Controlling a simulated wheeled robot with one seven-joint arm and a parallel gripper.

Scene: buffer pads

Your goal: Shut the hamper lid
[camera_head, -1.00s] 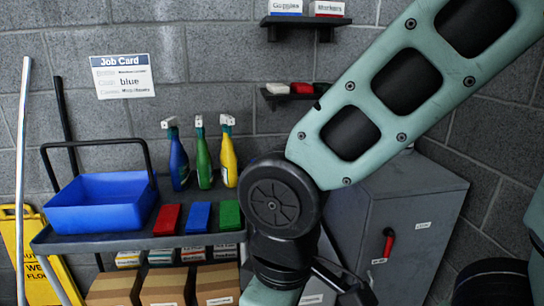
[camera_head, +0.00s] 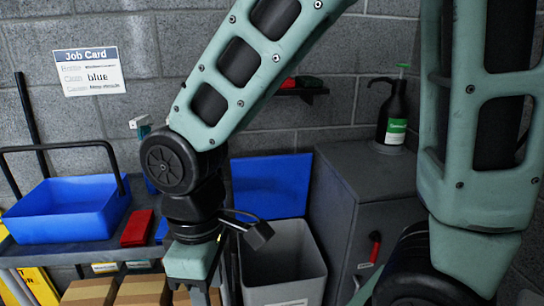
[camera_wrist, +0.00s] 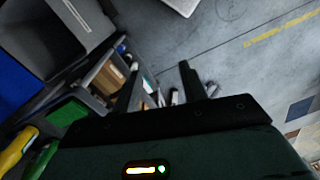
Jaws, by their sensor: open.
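The hamper (camera_head: 283,268) is a grey open-topped bin on the floor between the cart and the grey cabinet. Its blue lid (camera_head: 270,188) stands up at the back, tilted open against the wall. In the wrist view the hamper (camera_wrist: 70,25) is at the upper left, with the blue lid (camera_wrist: 15,85) at the left edge. My gripper (camera_wrist: 160,85) is open, its two dark fingers apart with nothing held between them. In the head view my arm hangs to the left of the hamper, over the cart side, and covers part of the lid's left side.
The cart holds a blue caddy (camera_head: 68,208) and a red pad (camera_head: 137,228), with cardboard boxes (camera_head: 142,290) below. The grey cabinet (camera_head: 360,190) with a red handle and a dark pump bottle (camera_head: 391,115) on top stands right of the hamper. A small shelf (camera_head: 300,92) is above.

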